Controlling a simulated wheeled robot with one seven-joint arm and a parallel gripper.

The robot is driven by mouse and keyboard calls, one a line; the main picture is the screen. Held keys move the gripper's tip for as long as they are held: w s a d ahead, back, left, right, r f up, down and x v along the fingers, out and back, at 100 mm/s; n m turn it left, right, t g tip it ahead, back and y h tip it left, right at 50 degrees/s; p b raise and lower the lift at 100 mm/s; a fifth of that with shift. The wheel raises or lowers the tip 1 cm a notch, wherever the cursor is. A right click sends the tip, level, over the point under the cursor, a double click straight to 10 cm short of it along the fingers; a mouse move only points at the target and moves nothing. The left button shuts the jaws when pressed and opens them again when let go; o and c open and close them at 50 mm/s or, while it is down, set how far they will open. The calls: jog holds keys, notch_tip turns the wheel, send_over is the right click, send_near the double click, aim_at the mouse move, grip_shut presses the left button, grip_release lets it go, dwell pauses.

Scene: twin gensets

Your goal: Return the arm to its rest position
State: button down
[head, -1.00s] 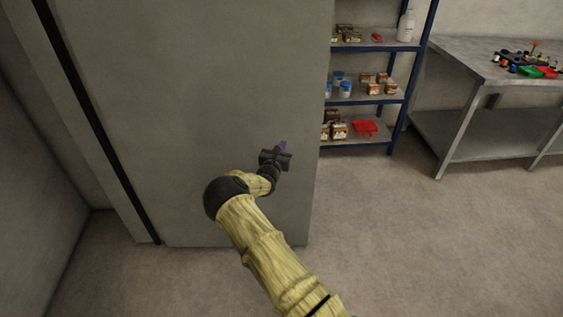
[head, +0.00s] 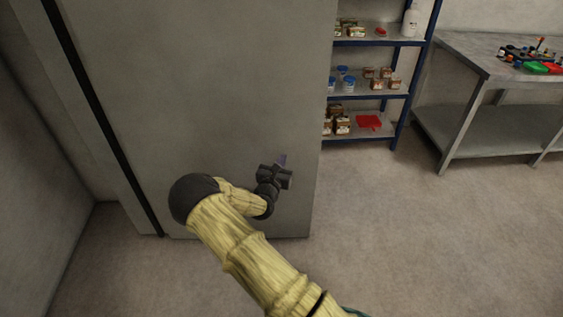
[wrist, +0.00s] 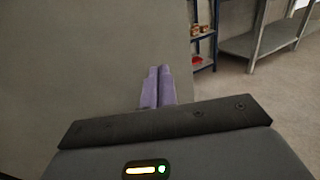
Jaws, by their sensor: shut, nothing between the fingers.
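My gripper (head: 282,160) is in front of the large grey cabinet (head: 210,90), near its lower right part, at the end of my bent yellow-sleeved arm. In the wrist view its two purple fingers (wrist: 158,88) lie side by side, closed, with nothing between them. Whether the fingertips touch the cabinet face cannot be told.
A blue-framed shelf (head: 375,42) with small boxes, jars and a red tray (head: 368,121) stands right of the cabinet. A metal workbench (head: 480,60) with colourful parts is at the far right. The floor (head: 430,240) at the lower right is clear.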

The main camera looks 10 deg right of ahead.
jog(key=shift+d, duration=0.1)
jog(key=s+d+r+m+g+h+p, duration=0.1)
jog(key=s+d+r+m+g, duration=0.1)
jog(key=s+d+m+g, duration=0.55)
jog(key=s+d+r+m+g+h, duration=0.25)
jog(key=s+d+m+g, duration=0.2)
jog(key=s+m, duration=0.45)
jog(key=s+a+r+m+y+p, duration=0.1)
jog(key=s+a+r+m+y, duration=0.4)
jog(key=s, duration=0.4)
jog(key=s+a+r+m+g+y+p, duration=0.1)
jog(key=s+a+r+m+y, duration=0.4)
jog(key=s+a+m+y, duration=0.2)
jog(key=shift+s+a+r+m, duration=0.15)
jog(key=shift+s+a+m, duration=0.6)
jog(key=shift+s+a, duration=0.35)
jog(key=shift+d+y, duration=0.25)
